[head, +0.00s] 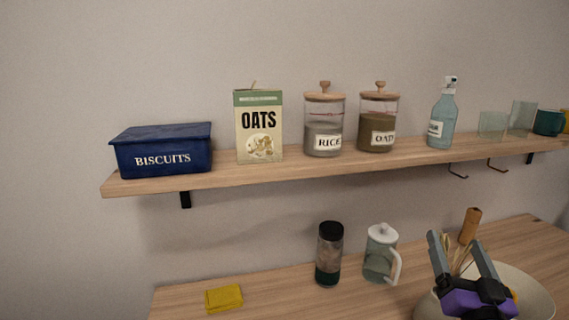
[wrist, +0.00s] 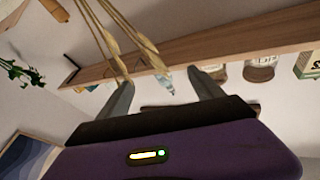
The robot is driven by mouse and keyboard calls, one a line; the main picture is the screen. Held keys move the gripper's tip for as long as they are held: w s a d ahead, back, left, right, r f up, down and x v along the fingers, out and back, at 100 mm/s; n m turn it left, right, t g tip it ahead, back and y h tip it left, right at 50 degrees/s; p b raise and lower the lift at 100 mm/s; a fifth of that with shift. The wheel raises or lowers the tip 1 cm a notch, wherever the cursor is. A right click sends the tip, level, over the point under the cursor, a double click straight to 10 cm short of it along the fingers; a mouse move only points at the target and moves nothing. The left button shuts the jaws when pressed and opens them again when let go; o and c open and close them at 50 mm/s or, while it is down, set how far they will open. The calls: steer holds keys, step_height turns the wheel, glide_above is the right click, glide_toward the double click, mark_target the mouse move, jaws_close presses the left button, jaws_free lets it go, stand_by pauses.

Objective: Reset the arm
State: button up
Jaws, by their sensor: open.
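My gripper (head: 455,240) is at the lower right of the head view, fingers pointing up, above the front of a pale bowl (head: 535,292) on the counter. Its two grey fingers stand apart, and it is open. Dried wheat stalks (head: 458,260) show between the fingers in the head view. In the wrist view, stalks (wrist: 118,38) also run down from the top toward the gap between the fingers of my gripper (wrist: 160,78). I cannot tell whether they touch the fingers. My purple gripper body hides part of the bowl.
A wooden shelf (head: 220,178) holds a blue biscuits tin (head: 165,150), an oats box (head: 259,125), jars (head: 324,125), a spray bottle (head: 442,115) and glasses. On the counter (head: 190,297) are a yellow cloth (head: 224,298), a dark-lidded bottle (head: 329,253), a glass pitcher (head: 380,253) and a brown cylinder (head: 469,225).

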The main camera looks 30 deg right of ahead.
steer(key=s+a+f+n+t+y, duration=0.1)
steer(key=s+a+f+n+y, duration=0.3)
steer(key=a, duration=0.7)
steer(key=s+a+f+n+y, duration=0.1)
steer(key=s+a+f+y, duration=0.1)
steer(key=s+a+f, duration=0.65)
steer(key=s+a+f+n+g+y, duration=0.1)
steer(key=s+a+f+n+y, duration=0.1)
steer(key=s+a, duration=0.3)
steer(key=s+a+f+n+g+y, duration=0.2)
steer(key=s+a+f+n+y, duration=0.1)
steer(key=a, duration=0.4)
steer(key=shift+s+f+y, duration=0.25)
steer(key=shift+s+y, duration=0.65)
steer(key=shift+s, duration=0.25)
